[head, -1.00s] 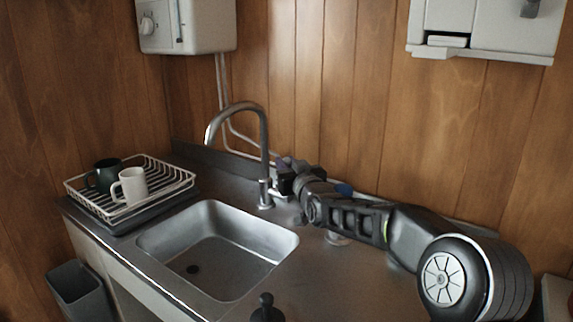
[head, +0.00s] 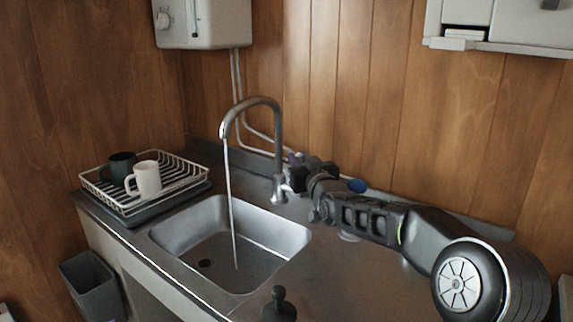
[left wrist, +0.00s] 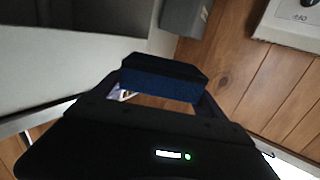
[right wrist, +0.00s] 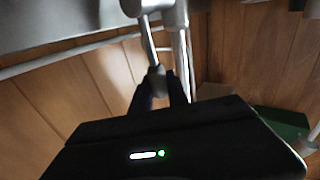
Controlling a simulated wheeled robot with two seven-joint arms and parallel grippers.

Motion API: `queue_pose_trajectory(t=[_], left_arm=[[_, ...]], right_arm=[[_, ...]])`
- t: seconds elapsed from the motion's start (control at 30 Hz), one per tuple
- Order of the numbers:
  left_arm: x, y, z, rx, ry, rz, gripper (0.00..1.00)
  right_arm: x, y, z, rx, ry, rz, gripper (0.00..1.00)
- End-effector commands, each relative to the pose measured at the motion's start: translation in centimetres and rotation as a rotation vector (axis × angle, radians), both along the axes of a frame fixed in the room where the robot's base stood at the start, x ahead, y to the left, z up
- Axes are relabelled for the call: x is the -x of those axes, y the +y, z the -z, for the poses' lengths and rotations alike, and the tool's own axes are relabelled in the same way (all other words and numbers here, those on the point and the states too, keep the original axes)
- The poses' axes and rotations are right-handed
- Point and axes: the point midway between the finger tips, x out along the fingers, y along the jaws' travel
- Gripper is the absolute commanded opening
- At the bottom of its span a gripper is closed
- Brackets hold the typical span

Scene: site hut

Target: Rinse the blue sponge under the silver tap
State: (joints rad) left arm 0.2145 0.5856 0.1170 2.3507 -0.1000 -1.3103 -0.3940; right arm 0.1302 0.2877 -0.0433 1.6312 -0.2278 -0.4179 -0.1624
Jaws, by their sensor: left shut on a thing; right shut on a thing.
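The silver tap (head: 276,130) arches over the sink (head: 305,238) at the back of the counter. A thin stream of water (head: 231,215) runs from its spout into the basin. My right gripper (head: 289,186) is at the tap's base, shut on the tap lever (right wrist: 154,68), as the right wrist view shows. My left gripper (left wrist: 160,100) is shut on the blue sponge (left wrist: 160,82), a dark blue block across its fingers in the left wrist view. The left gripper and the sponge are out of the head view, so the sponge is not seen under the water.
A wire dish rack (head: 190,172) with a black mug (head: 122,166) and a white mug (head: 147,178) stands left of the sink. A grey bin (head: 92,285) is below it. A black knobbed object (head: 278,308) stands at the counter's front. A small blue thing (head: 357,186) shows behind my right arm.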

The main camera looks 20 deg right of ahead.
Motion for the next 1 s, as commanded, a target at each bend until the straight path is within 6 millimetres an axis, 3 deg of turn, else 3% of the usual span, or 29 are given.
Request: queue_pose_trajectory(t=[0.03, 0.13, 0.47, 0.5, 0.7, 1.0], left_arm=[[0.0, 0.0, 1.6, 0.000, 0.000, 0.000, 0.45], [0.0, 0.0, 2.6, 0.000, 0.000, 0.000, 0.45], [0.0, 0.0, 2.5, 0.000, 0.000, 0.000, 0.45], [0.0, 0.0, 2.5, 0.000, 0.000, 0.000, 0.45], [0.0, 0.0, 2.5, 0.000, 0.000, 0.000, 0.45], [0.0, 0.0, 2.5, 0.000, 0.000, 0.000, 0.45]], right_arm=[[0.0, -0.1, 0.8, 0.019, -0.013, 0.002, 0.00], [0.0, -0.1, 0.7, 0.055, -0.034, 0.002, 0.00], [0.0, 0.0, 0.1, 0.072, -0.041, 0.002, 0.00], [0.0, 0.0, 0.1, 0.072, -0.041, 0.002, 0.22], [0.0, -0.1, 0.1, 0.072, -0.042, 0.002, 0.39], [0.1, -0.1, 0.1, 0.072, -0.042, 0.002, 0.42]])
